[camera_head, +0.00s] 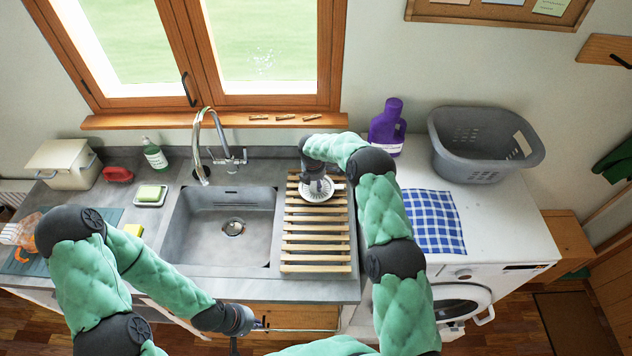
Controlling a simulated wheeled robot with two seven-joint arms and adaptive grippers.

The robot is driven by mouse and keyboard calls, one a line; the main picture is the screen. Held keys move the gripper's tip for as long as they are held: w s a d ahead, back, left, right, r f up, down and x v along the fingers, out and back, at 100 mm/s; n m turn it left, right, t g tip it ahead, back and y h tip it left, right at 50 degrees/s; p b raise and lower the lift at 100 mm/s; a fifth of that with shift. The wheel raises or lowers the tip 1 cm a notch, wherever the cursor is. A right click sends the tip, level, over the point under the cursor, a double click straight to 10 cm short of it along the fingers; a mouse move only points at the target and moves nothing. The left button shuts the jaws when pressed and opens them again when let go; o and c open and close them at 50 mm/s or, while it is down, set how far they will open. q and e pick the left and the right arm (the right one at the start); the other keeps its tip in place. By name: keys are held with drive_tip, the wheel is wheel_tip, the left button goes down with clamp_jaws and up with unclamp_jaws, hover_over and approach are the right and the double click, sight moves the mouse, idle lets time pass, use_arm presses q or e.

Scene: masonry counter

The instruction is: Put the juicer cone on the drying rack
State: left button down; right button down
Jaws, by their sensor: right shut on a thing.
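The drying rack (315,255) is a set of pale wooden slats on the counter right of the sink. The juicer cone (314,194), a whitish ribbed round piece, is at the rack's far end. My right gripper (318,184) comes down over it from above and is shut on it, hiding part of it. I cannot tell whether the cone touches the slats. My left gripper (246,322) is low in front of the counter edge, away from the rack, and its fingers are too small to read.
The grey sink (186,236) with its tap (202,150) lies left of the rack. A purple bottle (387,130), grey basket (484,172) and blue checked cloth (432,220) are to the right. The rack's near slats are bare.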

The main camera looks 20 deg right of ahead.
drive_tip(key=c, duration=0.7)
unclamp_jaws()
wheel_tip(320, 180, up, 12)
drive_tip(key=s+a, duration=0.1)
drive_tip(key=shift+s+a+b, duration=0.25)
drive_tip(key=shift+s+b, duration=0.1)
drive_tip(key=shift+b, duration=0.05)
